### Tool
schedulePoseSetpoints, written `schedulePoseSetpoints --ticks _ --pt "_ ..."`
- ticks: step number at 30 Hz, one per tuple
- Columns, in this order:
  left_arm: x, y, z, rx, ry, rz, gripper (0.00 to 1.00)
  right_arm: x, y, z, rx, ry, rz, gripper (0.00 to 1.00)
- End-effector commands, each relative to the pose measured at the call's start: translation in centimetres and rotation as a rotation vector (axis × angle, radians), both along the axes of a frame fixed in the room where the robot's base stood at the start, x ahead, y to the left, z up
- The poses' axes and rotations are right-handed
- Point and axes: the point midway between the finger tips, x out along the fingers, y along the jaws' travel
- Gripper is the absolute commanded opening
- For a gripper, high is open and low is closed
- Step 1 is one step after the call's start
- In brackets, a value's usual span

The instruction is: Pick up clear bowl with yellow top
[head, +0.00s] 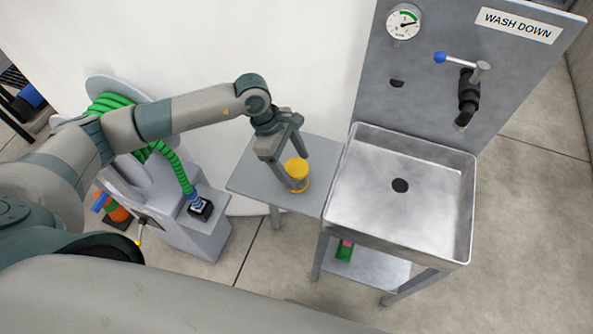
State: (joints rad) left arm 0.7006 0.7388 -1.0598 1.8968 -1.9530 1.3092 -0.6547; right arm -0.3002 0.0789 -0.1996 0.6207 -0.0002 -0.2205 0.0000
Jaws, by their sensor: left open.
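The bowl with the yellow top (297,169) stands upright on a small grey side table (255,178), left of the sink. Its lid is yellow, and its lower part looks yellowish through the clear wall. My left gripper (289,165) points down over the table with its fingers apart, one on the near left side of the bowl and one behind it. I cannot tell whether the fingers touch the bowl. My right gripper does not show.
A steel sink (455,200) adjoins the table on the right, below a grey panel with a gauge (403,22), a blue-tipped lever (440,57) and a dark tap (468,95). A green hose (176,168) and grey cabinet (185,235) stand left. A green item (344,253) lies on the lower shelf.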

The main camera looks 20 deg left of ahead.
Motion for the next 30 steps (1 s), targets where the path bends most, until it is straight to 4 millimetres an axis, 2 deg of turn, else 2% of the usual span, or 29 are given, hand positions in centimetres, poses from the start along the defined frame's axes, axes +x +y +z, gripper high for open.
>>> schedulePoseSetpoints --ticks 8,14,21,25,30 --pt "0.0 0.0 0.0 0.0 0.0 0.0 0.7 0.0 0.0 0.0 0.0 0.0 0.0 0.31" --pt "-0.2 -0.3 -0.5 0.0 0.002 0.0 0.7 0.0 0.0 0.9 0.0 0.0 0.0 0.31" --pt "-0.6 -1.4 -2.4 0.0 0.004 -0.001 0.7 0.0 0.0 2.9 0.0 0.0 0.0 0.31" --pt "-0.5 -1.9 -3.9 0.0 0.003 0.001 0.7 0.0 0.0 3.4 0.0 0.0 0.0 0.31" --pt "-0.5 -2.2 -4.7 -0.001 0.0 0.0 0.7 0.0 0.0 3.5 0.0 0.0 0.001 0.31"
